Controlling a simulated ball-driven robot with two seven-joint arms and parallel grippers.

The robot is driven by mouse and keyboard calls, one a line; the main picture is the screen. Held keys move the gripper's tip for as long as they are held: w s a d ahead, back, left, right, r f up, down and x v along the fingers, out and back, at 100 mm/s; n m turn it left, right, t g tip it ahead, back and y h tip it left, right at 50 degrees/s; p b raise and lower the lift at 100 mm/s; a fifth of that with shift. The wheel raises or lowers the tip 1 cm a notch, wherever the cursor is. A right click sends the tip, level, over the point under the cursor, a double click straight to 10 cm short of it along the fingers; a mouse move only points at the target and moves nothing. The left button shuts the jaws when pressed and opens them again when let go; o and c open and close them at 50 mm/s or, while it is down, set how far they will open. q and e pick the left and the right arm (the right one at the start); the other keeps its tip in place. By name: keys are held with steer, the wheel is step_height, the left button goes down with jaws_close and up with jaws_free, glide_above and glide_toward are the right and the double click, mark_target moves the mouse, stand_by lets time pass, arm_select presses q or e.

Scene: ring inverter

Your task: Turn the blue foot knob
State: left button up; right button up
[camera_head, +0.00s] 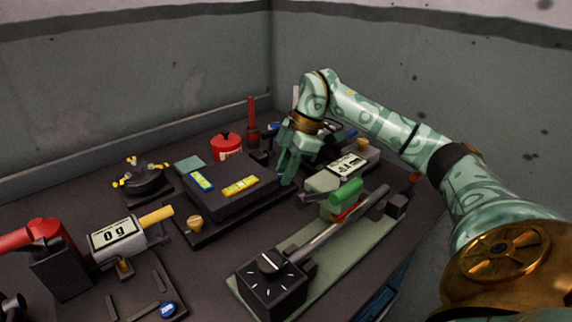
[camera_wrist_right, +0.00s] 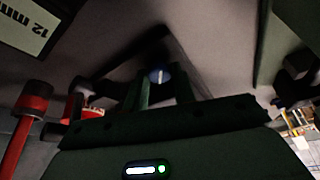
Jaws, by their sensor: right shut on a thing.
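The blue foot knob (camera_wrist_right: 159,75) shows in the right wrist view as a small blue disc with a pale line across it. It sits between the two fingers of my right gripper (camera_wrist_right: 159,92), which are shut on it. In the head view my right gripper (camera_head: 287,180) points down at the right corner of a dark levelling block (camera_head: 230,198). There the fingers largely hide the knob. The block carries a blue level vial (camera_head: 202,181) and a yellow level vial (camera_head: 240,185). My left gripper is not in view.
A brass foot knob (camera_head: 195,223) is at the block's near corner. A red pot (camera_head: 226,146) stands behind. A green-handled lever device (camera_head: 346,192) and a display box (camera_head: 347,166) are close on the right.

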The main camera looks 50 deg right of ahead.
steer(key=shift+r+n+p, duration=0.25)
steer(key=shift+n+p, duration=0.05)
steer(key=shift+p, duration=0.25)
steer(key=n+g+p, duration=0.1)
steer(key=n+p, duration=0.1)
steer(key=p, duration=0.1)
steer(key=n+p, duration=0.2)
steer(key=p, duration=0.1)
steer(key=shift+w+r+n+g+y, duration=0.2)
steer(key=shift+n+g+y, duration=0.1)
steer(key=shift+g+y, duration=0.1)
steer(key=shift+f+n+p, duration=0.1)
steer(key=shift+n+p, duration=0.35)
steer(key=shift+n, duration=0.05)
steer(key=n, duration=0.1)
steer(key=n+g+p, duration=0.1)
steer(key=shift+w+f+n, duration=0.1)
steer(key=shift+f+n, duration=0.05)
steer(key=shift+n, duration=0.15)
arm_select(q)
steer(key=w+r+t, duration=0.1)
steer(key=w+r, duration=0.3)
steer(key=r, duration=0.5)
steer(key=shift+p, duration=0.4)
arm_select(e)
steer(key=shift+f+n+g+h, duration=0.15)
steer(key=shift+n+g+h, duration=0.35)
steer(key=shift+n, duration=0.7)
steer(key=o, duration=1)
